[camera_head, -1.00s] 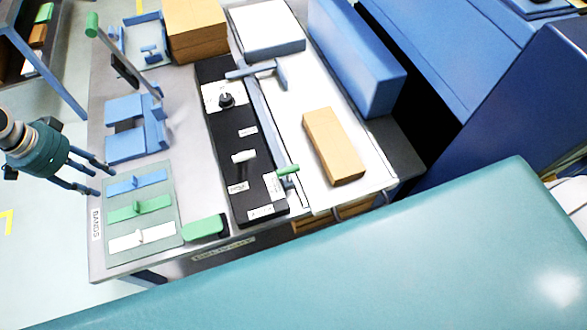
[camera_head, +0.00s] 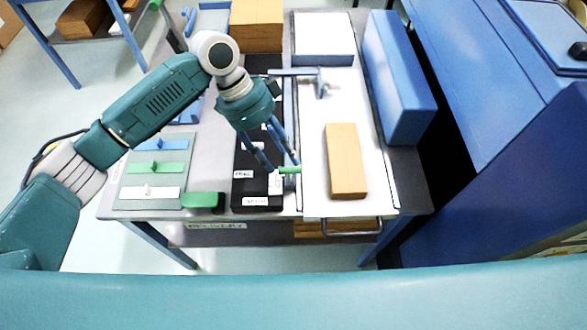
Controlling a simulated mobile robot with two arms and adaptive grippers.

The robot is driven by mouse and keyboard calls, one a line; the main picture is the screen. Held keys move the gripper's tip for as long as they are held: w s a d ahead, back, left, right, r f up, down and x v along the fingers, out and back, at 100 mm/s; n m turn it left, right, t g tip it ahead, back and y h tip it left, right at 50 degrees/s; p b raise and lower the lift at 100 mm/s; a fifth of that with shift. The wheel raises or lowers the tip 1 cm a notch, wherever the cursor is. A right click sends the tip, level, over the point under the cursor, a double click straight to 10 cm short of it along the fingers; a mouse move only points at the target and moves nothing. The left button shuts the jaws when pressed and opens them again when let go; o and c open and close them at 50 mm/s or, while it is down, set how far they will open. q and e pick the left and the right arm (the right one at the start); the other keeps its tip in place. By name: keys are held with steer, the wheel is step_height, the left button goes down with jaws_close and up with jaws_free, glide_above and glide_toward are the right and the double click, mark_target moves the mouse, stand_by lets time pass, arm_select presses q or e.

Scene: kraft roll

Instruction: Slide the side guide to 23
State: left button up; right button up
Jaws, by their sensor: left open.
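My left gripper (camera_head: 281,167) is open and points down over the front end of the black panel (camera_head: 257,188). Its two fingertips are close to a small green handle (camera_head: 289,170); I cannot tell whether they touch it. The green handle, apparently the side guide's, sits at the front of a narrow blue-grey rail (camera_head: 290,205) along the white bed's left edge. A white label (camera_head: 274,184) is beside the handle; its marks are too small to read. A blue T-shaped bar (camera_head: 305,72) crosses the rail's far end. My left arm and gripper hide much of the panel. My right gripper is not in view.
A cardboard block (camera_head: 345,160) lies on the white bed (camera_head: 320,204), right of the handle. A long blue block (camera_head: 400,85) stands farther right. A green pad (camera_head: 202,200) and a mat with coloured strips (camera_head: 151,192) lie left. A box (camera_head: 257,25) stands behind.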

mark_target(291, 170)
arm_select(q)
steer(key=x, duration=0.3)
steer(key=p+x, duration=0.1)
steer(key=x, duration=0.1)
steer(key=shift+s+d+f, duration=0.15)
steer(key=shift+d+f, duration=0.1)
steer(key=shift+d, duration=0.15)
steer(key=shift+s+d+f, duration=0.1)
steer(key=shift+f, duration=0.5)
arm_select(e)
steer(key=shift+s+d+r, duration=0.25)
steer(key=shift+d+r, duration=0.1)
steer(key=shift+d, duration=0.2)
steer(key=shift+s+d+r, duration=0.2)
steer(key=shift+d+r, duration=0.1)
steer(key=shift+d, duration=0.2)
